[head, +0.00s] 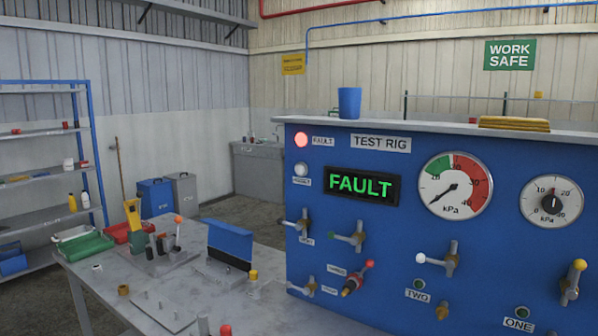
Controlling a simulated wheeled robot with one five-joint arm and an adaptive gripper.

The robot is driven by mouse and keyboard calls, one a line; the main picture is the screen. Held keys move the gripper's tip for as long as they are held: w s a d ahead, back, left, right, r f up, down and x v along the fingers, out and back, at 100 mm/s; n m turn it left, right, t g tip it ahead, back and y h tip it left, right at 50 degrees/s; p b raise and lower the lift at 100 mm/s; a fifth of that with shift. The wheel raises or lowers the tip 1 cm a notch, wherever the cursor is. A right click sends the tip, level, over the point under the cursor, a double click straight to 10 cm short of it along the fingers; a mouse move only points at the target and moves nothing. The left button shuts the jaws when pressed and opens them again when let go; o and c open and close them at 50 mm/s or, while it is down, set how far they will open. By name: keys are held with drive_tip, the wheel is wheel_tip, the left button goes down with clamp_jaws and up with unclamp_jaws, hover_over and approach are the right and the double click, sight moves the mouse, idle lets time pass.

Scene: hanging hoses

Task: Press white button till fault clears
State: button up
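The blue test rig panel (400,260) stands at the right in the head view. A white button (301,170) sits near its upper left corner, above a small label that is hard to read. Above the button a round red lamp (301,140) labelled FAULT is lit. The dark display (361,185) reads FAULT in green letters. Nothing touches the white button. My gripper is not in view.
The panel also carries a large kPa gauge (455,185), a smaller gauge (551,202) and several valve handles. A blue cup (349,102) stands on top of the rig. A grey workbench (140,290) with tools and fittings lies at the left.

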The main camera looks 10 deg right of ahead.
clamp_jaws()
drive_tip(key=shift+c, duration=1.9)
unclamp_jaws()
